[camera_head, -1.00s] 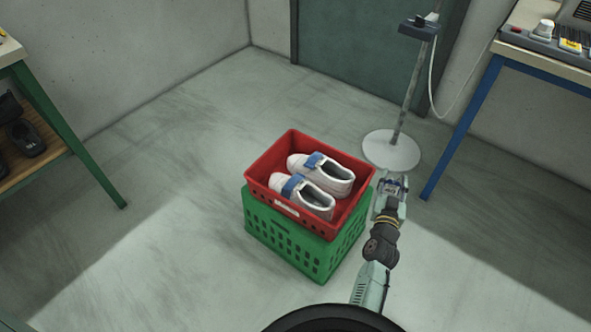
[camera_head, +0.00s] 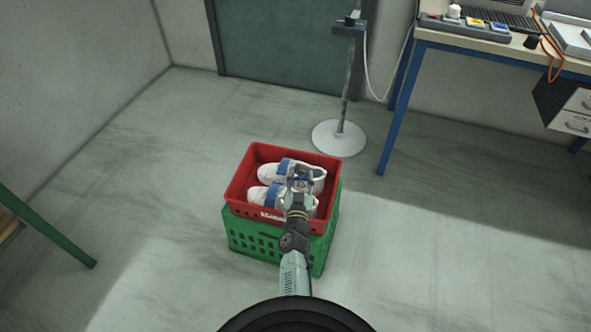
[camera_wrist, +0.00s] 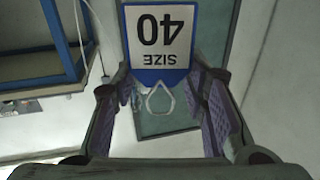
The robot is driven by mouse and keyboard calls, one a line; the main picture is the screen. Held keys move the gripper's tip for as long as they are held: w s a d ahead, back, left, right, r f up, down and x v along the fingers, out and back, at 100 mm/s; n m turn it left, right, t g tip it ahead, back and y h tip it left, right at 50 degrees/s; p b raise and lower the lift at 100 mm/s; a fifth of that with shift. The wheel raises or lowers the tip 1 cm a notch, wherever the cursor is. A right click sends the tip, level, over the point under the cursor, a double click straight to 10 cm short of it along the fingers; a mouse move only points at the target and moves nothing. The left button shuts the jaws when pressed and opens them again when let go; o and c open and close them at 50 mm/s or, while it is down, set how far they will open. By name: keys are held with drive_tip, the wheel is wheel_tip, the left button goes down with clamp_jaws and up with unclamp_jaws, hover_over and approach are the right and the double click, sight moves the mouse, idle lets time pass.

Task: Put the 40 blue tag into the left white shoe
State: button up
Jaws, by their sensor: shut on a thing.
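The blue-edged white tag (camera_wrist: 159,75) reads "SIZE 40" upside down in the wrist view, with a pale loop (camera_wrist: 160,97) below it. My gripper (camera_head: 301,174) is shut on this tag and holds it above the shoes. Two white shoes with blue straps lie side by side in the red crate (camera_head: 240,184), toes to the left. The farther shoe (camera_head: 271,172) and the nearer shoe (camera_head: 257,195) are both partly hidden by my gripper and wrist, mostly at their openings on the right.
The red crate stands on a green crate (camera_head: 252,238). A stand with a round white base (camera_head: 338,139) is behind it. A workbench with blue legs (camera_head: 397,110) is at the upper right, and a green table leg (camera_head: 48,228) at the left. The surrounding floor is clear.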

drive_tip(key=shift+w+a+h+p, duration=0.15)
drive_tip(key=shift+a+h+p, duration=0.2)
drive_tip(key=shift+a, duration=0.15)
wheel_tip(320, 180, down, 8)
drive_tip(key=b, duration=0.8)
drive_tip(key=shift+f, duration=0.1)
drive_tip(key=o, duration=0.9)
drive_tip(key=shift+r, duration=5)
drive_tip(key=shift+a, duration=0.1)
